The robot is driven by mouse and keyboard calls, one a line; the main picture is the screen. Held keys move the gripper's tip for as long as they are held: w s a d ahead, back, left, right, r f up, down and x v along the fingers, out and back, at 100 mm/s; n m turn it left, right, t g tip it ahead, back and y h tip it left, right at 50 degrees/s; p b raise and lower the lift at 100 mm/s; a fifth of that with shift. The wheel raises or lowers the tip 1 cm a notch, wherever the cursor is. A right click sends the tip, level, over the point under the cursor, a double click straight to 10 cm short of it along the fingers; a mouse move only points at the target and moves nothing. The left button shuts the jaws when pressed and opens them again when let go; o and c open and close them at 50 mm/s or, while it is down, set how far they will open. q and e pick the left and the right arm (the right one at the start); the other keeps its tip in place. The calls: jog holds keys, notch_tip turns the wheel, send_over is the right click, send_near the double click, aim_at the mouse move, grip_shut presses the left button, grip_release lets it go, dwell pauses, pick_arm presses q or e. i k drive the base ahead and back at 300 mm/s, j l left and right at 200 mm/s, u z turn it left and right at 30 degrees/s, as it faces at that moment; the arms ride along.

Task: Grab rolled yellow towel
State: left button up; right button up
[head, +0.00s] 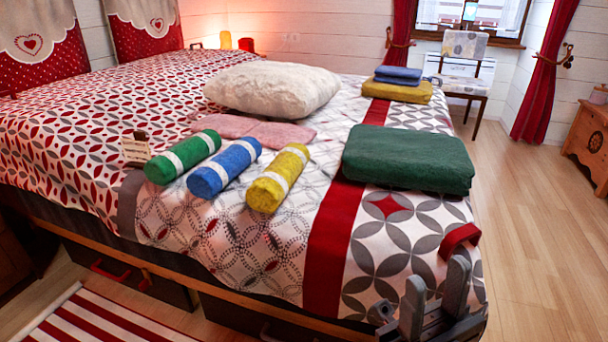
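My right gripper (437,278) is at the bottom right, over the near corner of the bed. Its two fingers stand apart with nothing between them. It is well to the right of and nearer than the yellow roll. My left gripper is not in view.
A folded dark green towel (408,158) lies between the yellow roll and the bed's right side. Pink cloths (283,134) and a white pillow (272,88) lie behind the rolls. A small sign (136,149) stands left. Folded blue and yellow towels (398,87) lie farther back. Floor is clear at right.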

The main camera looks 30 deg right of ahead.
aim_at(271, 187)
jog(key=k+l, duration=0.1)
jog(key=l, duration=0.8)
jog(key=k+l+u, duration=0.1)
jog(key=l, duration=0.35)
jog(key=k+l, duration=0.15)
jog(key=l, duration=0.3)
jog(key=k+l+u, duration=0.1)
jog(key=l, duration=0.35)
jog(key=i+l, duration=0.15)
jog(key=l, duration=0.2)
jog(key=i+l, duration=0.15)
jog(key=l, duration=0.25)
jog(key=i+l, duration=0.15)
jog(key=l, duration=0.2)
